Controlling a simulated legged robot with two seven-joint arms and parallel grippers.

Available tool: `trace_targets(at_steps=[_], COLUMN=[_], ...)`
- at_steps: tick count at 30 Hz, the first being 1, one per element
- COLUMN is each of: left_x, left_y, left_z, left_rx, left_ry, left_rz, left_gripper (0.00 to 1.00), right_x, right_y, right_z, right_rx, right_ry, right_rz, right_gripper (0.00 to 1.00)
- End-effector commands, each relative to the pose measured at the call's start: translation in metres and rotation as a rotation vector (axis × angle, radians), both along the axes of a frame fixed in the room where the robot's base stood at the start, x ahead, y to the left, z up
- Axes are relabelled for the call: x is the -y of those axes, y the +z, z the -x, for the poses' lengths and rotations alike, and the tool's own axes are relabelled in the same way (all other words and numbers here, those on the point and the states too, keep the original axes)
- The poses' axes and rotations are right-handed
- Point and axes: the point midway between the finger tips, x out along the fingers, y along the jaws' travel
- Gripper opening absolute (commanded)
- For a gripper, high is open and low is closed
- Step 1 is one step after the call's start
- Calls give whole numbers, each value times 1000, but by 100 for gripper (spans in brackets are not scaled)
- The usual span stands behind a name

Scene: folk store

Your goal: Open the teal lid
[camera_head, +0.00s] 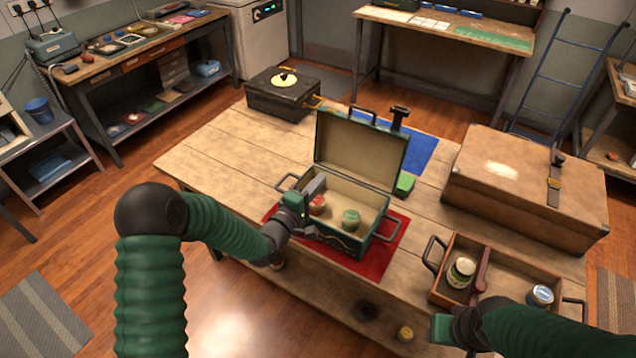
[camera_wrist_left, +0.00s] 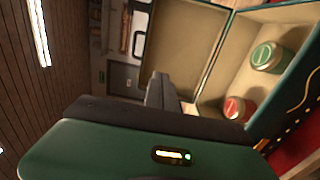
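The teal box (camera_head: 340,240) stands on a red mat on the wooden table. Its teal lid (camera_head: 358,150) is raised, upright and leaning slightly back, with the pale lining facing me. A red-topped jar (camera_head: 317,205) and a green-topped jar (camera_head: 351,219) stand inside; both also show in the left wrist view, the green one (camera_wrist_left: 268,57) farther from the gripper. My left gripper (camera_head: 306,195) is at the box's front left corner, below the lid; whether it touches the box is unclear. My right gripper (camera_head: 447,330) is low, in front of the wooden tray; its fingertips are unclear.
A black case (camera_head: 284,94) stands behind left. A large brown case (camera_head: 525,185) and a wooden tray (camera_head: 510,270) with jars take up the right side. A blue mat (camera_head: 421,153) and a green block (camera_head: 404,184) lie beside the lid. The table's left part is clear.

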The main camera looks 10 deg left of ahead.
Motion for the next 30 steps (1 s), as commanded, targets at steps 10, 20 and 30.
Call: trace_targets(at_steps=[10, 20, 30], left_x=[-12, -26, -37], left_y=[1, 0, 0], left_z=[32, 69, 103], left_rx=[-2, -3, 0], left_ry=[1, 1, 0], left_rz=[0, 0, 1], left_gripper=[0, 0, 0], right_x=[0, 0, 0], right_y=[8, 13, 17], right_z=[0, 0, 0], right_rx=[0, 0, 0], right_ry=[0, 0, 0], right_rz=[0, 0, 0], right_gripper=[36, 36, 36])
